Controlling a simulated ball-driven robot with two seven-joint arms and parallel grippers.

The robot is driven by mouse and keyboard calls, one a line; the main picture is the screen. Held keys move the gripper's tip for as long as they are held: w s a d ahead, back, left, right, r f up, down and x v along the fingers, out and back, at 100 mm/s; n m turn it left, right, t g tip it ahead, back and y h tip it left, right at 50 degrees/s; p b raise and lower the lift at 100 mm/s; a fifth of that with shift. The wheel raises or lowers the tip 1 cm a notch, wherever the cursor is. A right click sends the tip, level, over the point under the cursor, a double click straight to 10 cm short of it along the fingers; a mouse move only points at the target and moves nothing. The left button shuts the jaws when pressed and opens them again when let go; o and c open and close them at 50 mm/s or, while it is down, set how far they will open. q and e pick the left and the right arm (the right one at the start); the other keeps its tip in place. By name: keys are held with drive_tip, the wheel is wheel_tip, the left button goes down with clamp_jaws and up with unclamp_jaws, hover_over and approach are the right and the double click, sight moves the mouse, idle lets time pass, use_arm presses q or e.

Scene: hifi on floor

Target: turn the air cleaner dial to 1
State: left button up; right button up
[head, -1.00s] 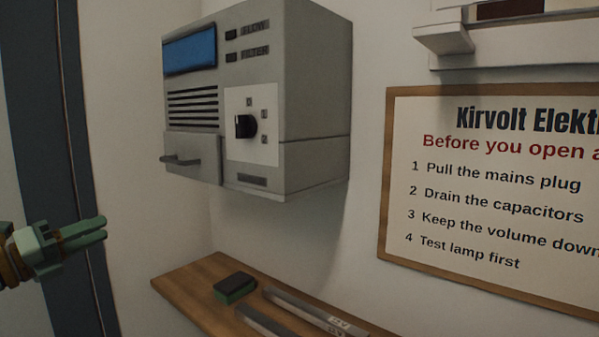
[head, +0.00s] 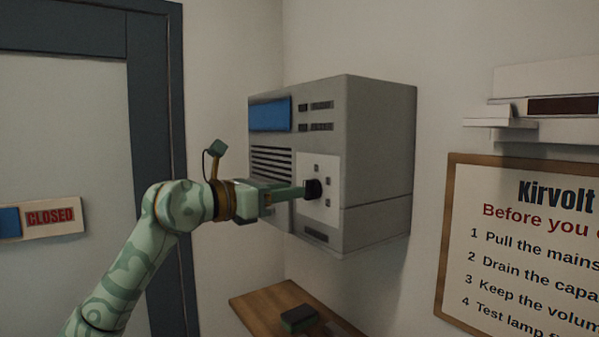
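The air cleaner (head: 378,150) is a grey box on the wall with a blue panel, dark vent slots and a white dial plate (head: 318,164). Its black dial (head: 314,188) sits on this plate, with small dark marks around it. My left gripper (head: 302,191) reaches in from the left, its green fingers at the dial and overlapping its left side. I cannot tell whether the fingers are closed on the dial or only beside it. The dial's pointer direction is not readable. My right gripper is not in view.
A wooden shelf (head: 262,303) with a dark green-sided block (head: 299,319) is below the air cleaner. A framed sign (head: 530,250) hangs at the right, below a white wall fixture (head: 545,125). A door with a CLOSED sign (head: 50,217) is at the left.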

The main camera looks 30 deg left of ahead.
sight(310, 190)
use_arm(q)
drive_tip(key=p+x, duration=0.1)
drive_tip(key=x, duration=0.2)
drive_tip(key=shift+w+d, duration=0.1)
drive_tip(key=shift+w, duration=0.2)
drive_tip(key=shift+f, duration=0.1)
drive_tip(key=shift+c, duration=0.3)
clamp_jaws()
